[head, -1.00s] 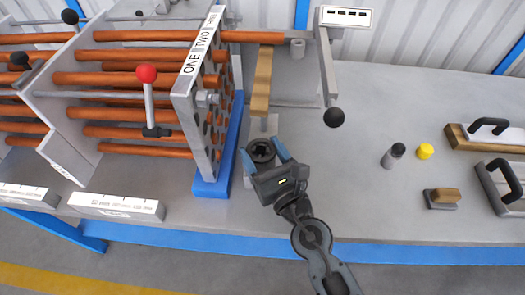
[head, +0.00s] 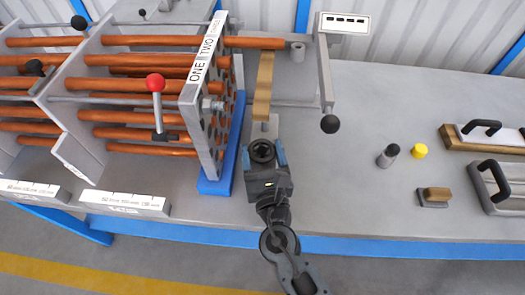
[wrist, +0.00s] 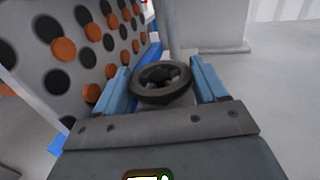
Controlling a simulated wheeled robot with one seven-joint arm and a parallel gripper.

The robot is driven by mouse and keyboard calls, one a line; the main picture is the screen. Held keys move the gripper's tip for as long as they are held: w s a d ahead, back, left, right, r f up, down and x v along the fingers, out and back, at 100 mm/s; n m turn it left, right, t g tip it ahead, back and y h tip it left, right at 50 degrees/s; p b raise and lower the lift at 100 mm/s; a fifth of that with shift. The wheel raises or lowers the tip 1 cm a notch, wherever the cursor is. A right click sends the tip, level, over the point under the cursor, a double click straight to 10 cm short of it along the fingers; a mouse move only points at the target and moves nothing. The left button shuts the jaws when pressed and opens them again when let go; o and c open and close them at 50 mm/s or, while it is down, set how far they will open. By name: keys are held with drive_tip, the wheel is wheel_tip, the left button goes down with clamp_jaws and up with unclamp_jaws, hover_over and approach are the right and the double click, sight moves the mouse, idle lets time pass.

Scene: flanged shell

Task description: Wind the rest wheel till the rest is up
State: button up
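The rest wheel (head: 262,151) is a small black spoked handwheel in front of the tube plate. In the wrist view the wheel (wrist: 160,82) sits between the two blue fingers of my gripper (wrist: 163,84). Both fingers appear to touch its rim from opposite sides. In the head view my gripper (head: 263,158) comes at the wheel from the near side. A long wooden strip (head: 263,88), which looks like the rest, lies behind the wheel. Its far end reaches the protruding copper tube (head: 255,43); I cannot tell whether they touch.
The perforated plate (head: 209,110) with copper tubes stands close left, on a blue base (head: 217,186). A red-knobbed lever (head: 156,100) rises among the tubes. A black-knobbed arm (head: 329,122) hangs at back right. Small items and handled blocks lie right on the grey bench (head: 345,190).

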sight(264, 163)
drive_tip(key=o, duration=0.4)
drive_tip(key=shift+s, duration=0.1)
drive_tip(key=b+v, duration=0.1)
drive_tip(key=v, duration=0.6)
drive_tip(key=shift+s, duration=0.35)
